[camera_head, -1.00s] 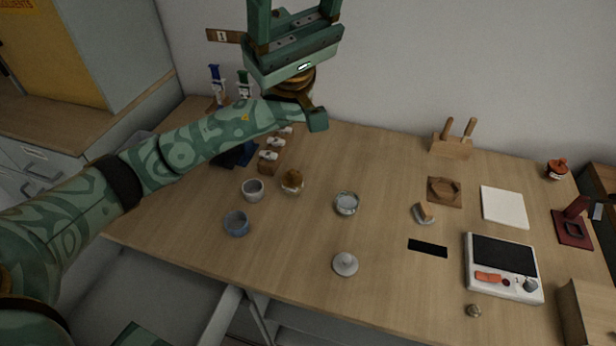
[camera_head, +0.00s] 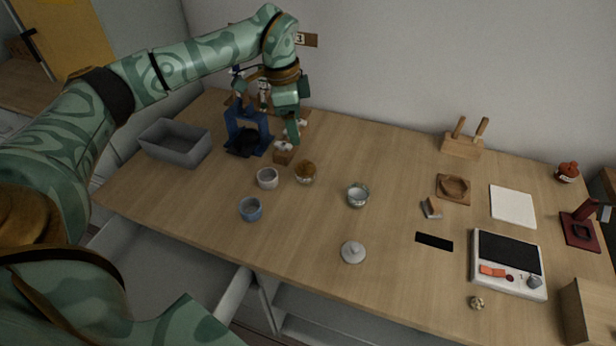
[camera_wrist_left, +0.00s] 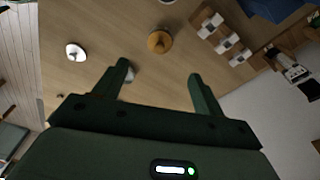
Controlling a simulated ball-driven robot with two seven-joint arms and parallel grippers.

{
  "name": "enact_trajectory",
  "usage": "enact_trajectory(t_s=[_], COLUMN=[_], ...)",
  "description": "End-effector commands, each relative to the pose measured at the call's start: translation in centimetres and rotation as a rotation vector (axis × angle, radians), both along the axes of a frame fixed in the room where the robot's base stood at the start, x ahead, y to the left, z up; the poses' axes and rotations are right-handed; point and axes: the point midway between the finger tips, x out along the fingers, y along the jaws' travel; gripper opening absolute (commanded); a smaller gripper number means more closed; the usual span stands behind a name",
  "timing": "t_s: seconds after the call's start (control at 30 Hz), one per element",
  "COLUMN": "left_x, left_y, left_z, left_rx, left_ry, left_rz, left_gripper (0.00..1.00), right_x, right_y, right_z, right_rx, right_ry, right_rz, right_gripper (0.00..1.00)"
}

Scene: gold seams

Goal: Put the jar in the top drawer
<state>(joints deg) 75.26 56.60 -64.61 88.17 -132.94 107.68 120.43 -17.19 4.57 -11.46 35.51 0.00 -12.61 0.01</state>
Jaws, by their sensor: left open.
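A pale grey, round vessel (camera_head: 358,195), which looks like the jar, stands on the middle of the table. In the left wrist view the vessel (camera_wrist_left: 131,74) is partly hidden by a finger. A pale lid with a knob (camera_head: 353,252) lies nearer the front edge; the wrist view shows it too (camera_wrist_left: 75,52). A grey drawer (camera_head: 195,268) is pulled out below the table's front left; I cannot tell whether it is the top one. My left gripper (camera_head: 296,130) is open and empty above the back left of the table, apart from the vessel. My right gripper is out of view.
A brown-topped pot (camera_head: 305,172), white cup (camera_head: 267,178) and blue cup (camera_head: 250,208) stand left of the vessel. A blue stand (camera_head: 240,125) and grey bin (camera_head: 175,143) are further left. A scale-like device (camera_head: 508,265) is at right. Table around the vessel is clear.

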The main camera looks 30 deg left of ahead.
Motion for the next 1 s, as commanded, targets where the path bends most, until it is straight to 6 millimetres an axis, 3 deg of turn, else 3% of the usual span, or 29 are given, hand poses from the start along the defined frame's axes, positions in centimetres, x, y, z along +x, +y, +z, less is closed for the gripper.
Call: enact_trajectory(t_s=[0.1,0.3,0.57,0.87,1.0], left_x=[0.2,0.7,0.9,1.6,1.6], left_y=[-0.4,-1.0,-1.3,-2.1,-2.1], left_z=[-3.7,-8.0,-9.8,-14.4,-14.5], left_rx=[-0.001,-0.002,-0.003,-0.003,-0.003], left_ry=[0.010,0.006,0.002,0.006,0.001], left_rz=[-0.002,-0.005,-0.006,-0.006,-0.004], left_gripper=[0.70,0.70,0.70,0.70,0.70], right_x=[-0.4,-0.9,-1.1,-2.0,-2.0], right_y=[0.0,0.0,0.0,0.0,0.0], right_z=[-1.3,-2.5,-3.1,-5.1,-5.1], right_rx=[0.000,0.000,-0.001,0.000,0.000], right_ry=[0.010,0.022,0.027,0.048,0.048], right_rz=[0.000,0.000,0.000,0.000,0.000], right_gripper=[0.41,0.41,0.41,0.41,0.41])
